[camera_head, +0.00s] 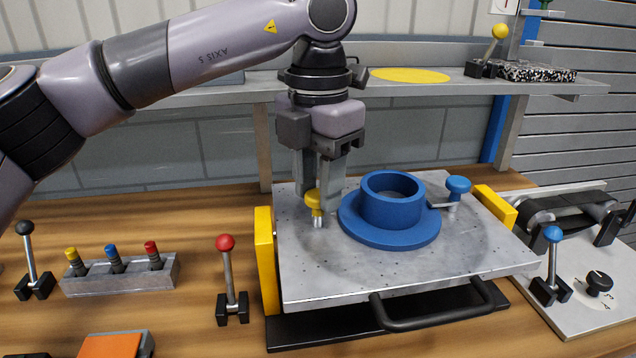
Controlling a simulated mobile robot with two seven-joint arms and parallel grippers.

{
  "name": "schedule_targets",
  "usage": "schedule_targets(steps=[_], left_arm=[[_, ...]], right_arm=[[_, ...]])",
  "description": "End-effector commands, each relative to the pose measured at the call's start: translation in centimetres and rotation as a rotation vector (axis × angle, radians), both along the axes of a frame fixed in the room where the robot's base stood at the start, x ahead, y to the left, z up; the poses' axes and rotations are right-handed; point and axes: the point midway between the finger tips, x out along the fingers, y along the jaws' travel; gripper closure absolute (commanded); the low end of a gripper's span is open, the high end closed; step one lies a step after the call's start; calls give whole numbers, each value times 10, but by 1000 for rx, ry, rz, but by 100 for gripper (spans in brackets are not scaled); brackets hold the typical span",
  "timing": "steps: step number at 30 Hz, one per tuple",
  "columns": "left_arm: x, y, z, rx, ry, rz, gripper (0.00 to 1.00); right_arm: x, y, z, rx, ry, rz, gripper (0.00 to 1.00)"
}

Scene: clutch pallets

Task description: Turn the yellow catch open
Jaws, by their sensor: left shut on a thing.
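The yellow catch (314,203) stands on the metal pallet (330,275), just left of the blue flanged ring (391,208). My left gripper (321,195) points down from above and is shut on the yellow catch, with its fingers partly hiding the catch's top. A blue catch (457,186) sits at the ring's right side, its metal arm reaching to the flange. My right gripper is not in view.
Yellow blocks flank the pallet on the left (265,262) and right (495,206). A black handle (435,305) is at its front. Levers with red (226,243), black (25,228) and blue (552,235) knobs stand around. A shelf (420,85) runs behind.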

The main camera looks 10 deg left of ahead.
Motion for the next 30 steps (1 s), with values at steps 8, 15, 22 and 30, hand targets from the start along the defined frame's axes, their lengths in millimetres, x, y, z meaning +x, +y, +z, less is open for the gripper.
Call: schedule_targets(steps=[8, 15, 22, 30], left_arm=[[0, 0, 0, 0, -1, 141, 95], [0, 0, 1, -1, -1, 192, 95], [0, 0, 1, -1, -1, 199, 95], [0, 0, 1, -1, -1, 199, 45]], right_arm=[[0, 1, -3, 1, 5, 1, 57], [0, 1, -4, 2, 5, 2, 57], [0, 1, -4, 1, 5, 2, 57], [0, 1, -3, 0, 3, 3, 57]])
